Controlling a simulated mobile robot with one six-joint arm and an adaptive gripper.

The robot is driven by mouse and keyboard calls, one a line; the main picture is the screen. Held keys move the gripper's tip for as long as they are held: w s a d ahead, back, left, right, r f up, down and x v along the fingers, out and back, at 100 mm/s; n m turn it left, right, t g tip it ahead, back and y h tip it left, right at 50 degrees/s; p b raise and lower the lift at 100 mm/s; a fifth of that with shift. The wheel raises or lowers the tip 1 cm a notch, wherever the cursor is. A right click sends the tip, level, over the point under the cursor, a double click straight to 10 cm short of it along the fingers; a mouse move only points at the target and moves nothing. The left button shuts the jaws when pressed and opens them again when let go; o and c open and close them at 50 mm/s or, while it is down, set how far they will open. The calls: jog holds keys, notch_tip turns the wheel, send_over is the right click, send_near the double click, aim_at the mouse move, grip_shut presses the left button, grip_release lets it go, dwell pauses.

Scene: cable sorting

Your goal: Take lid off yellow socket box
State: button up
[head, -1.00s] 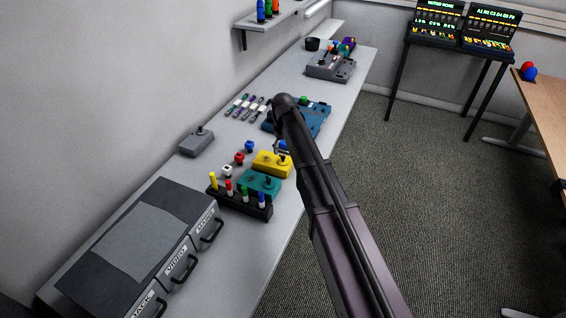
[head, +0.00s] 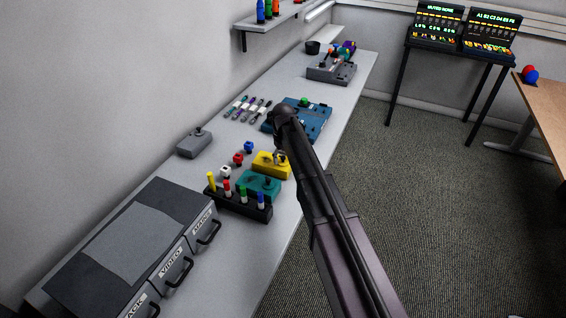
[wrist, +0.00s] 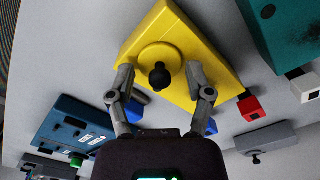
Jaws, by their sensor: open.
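The yellow socket box (head: 266,165) sits on the bench in the head view, partly hidden by my arm. In the wrist view the yellow box (wrist: 205,42) has a round yellow lid (wrist: 146,58) on top with a black knob (wrist: 160,75) in its middle. My gripper (wrist: 160,84) is open, with one finger on each side of the knob and apart from it. In the head view my gripper (head: 281,157) is small and close above the yellow box. Whether the fingers touch the lid cannot be told.
A teal box (head: 259,184) stands beside the yellow one, with a black rack (head: 240,204) of coloured plugs in front. Red (head: 238,159), blue (head: 249,147) and white (head: 226,172) plugs lie to the left. A blue box (head: 312,118) is behind.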

aim_at(283, 157)
jog(key=c, duration=0.8)
jog(key=shift+r, duration=0.15)
jog(key=shift+c, duration=0.2)
notch_tip(283, 157, up, 4)
jog(key=p, duration=0.3)
jog(key=shift+f+p, duration=0.25)
jog(key=shift+p, duration=0.15)
jog(key=s+d, duration=0.2)
jog(key=s, duration=0.5)
jog(key=s+d+r+p, duration=0.1)
jog(key=s+d, duration=0.2)
jog(key=s, duration=0.5)
jog(key=shift+s, duration=0.15)
jog(key=shift+r, duration=0.1)
